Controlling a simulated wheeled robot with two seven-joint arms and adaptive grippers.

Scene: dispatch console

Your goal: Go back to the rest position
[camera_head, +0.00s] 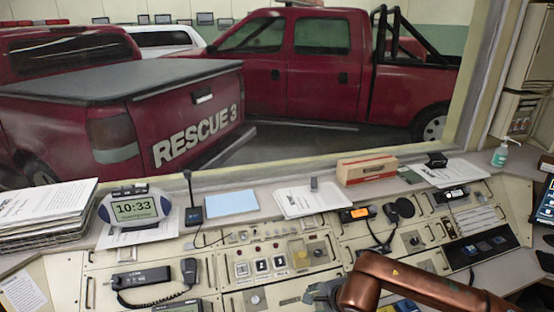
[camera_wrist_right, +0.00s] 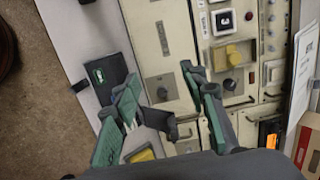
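My right arm (camera_head: 420,288) comes in from the lower right of the head view, copper-coloured. Its dark gripper (camera_head: 322,294) is over the front part of the console, partly cut off by the bottom edge. In the right wrist view the two green-and-grey fingers of the right gripper (camera_wrist_right: 160,80) are spread apart. Nothing is between them but the console panel (camera_wrist_right: 160,55) behind. I cannot tell the exact height above the panel. My left arm and left gripper are not in the head view.
The console holds a clock (camera_head: 135,208), a desk microphone (camera_head: 193,212), a radio handset (camera_head: 189,272), papers (camera_head: 302,200) and a red-and-tan box (camera_head: 367,169). A paper stack (camera_head: 48,208) is at left, a sanitizer bottle (camera_head: 500,154) at right. A window is behind.

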